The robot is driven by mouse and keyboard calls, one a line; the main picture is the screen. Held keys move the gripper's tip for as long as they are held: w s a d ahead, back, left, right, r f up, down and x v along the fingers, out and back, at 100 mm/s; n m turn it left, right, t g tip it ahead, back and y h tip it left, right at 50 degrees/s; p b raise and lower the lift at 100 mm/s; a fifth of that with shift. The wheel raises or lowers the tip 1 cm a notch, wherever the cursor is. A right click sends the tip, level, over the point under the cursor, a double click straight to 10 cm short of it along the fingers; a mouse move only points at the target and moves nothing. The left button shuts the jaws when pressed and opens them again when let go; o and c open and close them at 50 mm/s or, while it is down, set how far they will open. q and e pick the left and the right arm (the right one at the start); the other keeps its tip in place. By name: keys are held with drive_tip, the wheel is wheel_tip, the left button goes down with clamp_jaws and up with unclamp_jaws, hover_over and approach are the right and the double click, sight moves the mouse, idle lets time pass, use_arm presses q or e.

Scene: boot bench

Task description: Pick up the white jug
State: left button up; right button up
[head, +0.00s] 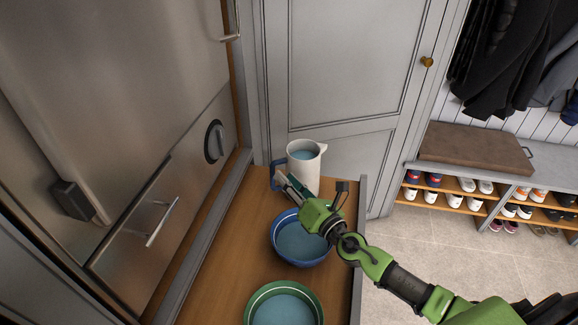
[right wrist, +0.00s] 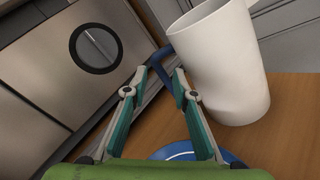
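The white jug (head: 304,178) stands upright near the far end of the wooden counter, with something blue inside and a blue handle (head: 276,174) on its left. In the right wrist view the jug (right wrist: 225,70) is at the upper right, its top cut off, and the handle (right wrist: 167,57) is at the fingertips. My right gripper (head: 281,181) is at the handle side of the jug. In the right wrist view its fingers (right wrist: 160,74) are apart. The handle is partly hidden by the right finger; I cannot tell whether they touch. My left gripper is not in view.
A blue bowl (head: 290,256) stands under my right gripper, and a green bowl (head: 262,295) is nearer on the counter (head: 225,265). A steel appliance (head: 130,110) borders the left, and a grey cabinet door (head: 335,60) stands behind. A shoe bench (head: 460,148) is at right.

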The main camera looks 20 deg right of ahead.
sight(274, 164)
drive_tip(key=x, duration=0.7)
drive_tip(key=shift+r, duration=0.2)
clamp_jaws()
drive_tip(key=shift+r, duration=0.25)
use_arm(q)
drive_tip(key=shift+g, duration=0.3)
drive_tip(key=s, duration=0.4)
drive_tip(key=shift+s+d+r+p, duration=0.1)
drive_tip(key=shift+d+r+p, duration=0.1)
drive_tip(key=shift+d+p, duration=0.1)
use_arm(e)
drive_tip(key=shift+w, duration=0.1)
